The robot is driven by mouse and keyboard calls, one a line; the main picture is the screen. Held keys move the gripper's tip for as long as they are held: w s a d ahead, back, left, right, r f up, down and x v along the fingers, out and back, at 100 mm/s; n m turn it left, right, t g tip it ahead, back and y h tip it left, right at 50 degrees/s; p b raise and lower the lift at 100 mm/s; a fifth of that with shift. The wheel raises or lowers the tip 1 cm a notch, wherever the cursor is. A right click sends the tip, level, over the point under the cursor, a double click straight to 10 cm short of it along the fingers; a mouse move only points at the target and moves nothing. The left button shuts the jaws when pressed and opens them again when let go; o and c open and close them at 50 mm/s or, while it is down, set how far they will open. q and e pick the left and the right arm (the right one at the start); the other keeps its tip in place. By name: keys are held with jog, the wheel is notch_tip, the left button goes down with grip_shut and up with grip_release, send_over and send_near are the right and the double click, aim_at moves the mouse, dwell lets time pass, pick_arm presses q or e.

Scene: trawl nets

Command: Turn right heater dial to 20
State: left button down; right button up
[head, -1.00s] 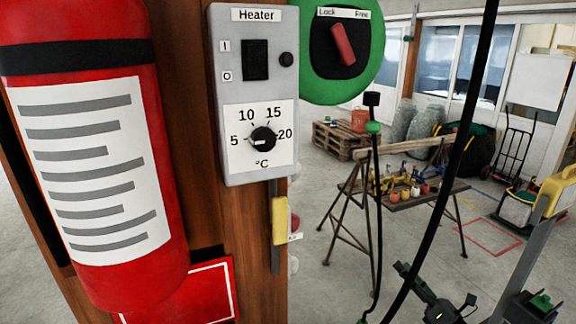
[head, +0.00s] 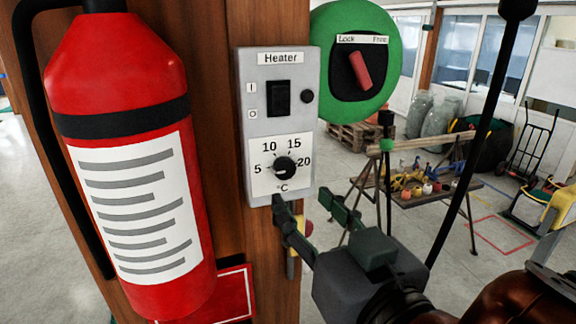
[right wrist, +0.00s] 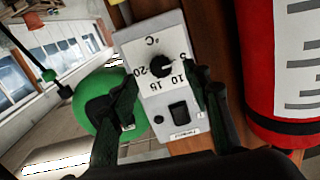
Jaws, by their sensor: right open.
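The heater dial (head: 285,167) is a small black knob on the white scale of the grey heater box (head: 247,130). Its scale reads 5, 10, 15 and 20. The white mark on the knob seems to point left, toward 5. My right gripper (head: 301,197) is open and empty, just below the box, apart from the dial. In the right wrist view the dial (right wrist: 162,67) appears upside down between the two dark fingers (right wrist: 164,75), farther off than their tips. My left gripper is out of view.
A red fire extinguisher (head: 130,180) hangs left of the heater. A green disc with a red Lock/Free lever (head: 360,70) is at its upper right. A yellow-handled item (head: 295,228) sits below, behind my fingers. A trestle table (head: 430,195) stands farther back.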

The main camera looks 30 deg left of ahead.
aim_at(286, 171)
jog(key=shift+t, duration=0.3)
jog(key=p+x, duration=0.1)
jog(key=x, duration=0.2)
jog(key=r+p+x, duration=0.1)
jog(key=p+x, duration=0.1)
jog(key=x, duration=0.1)
jog(key=shift+w+a+r, duration=0.15)
jog(key=shift+a, duration=0.05)
jog(key=shift+w+a+n+p, duration=0.25)
jog(key=shift+w+n+p, duration=0.05)
jog(key=shift+w, duration=0.05)
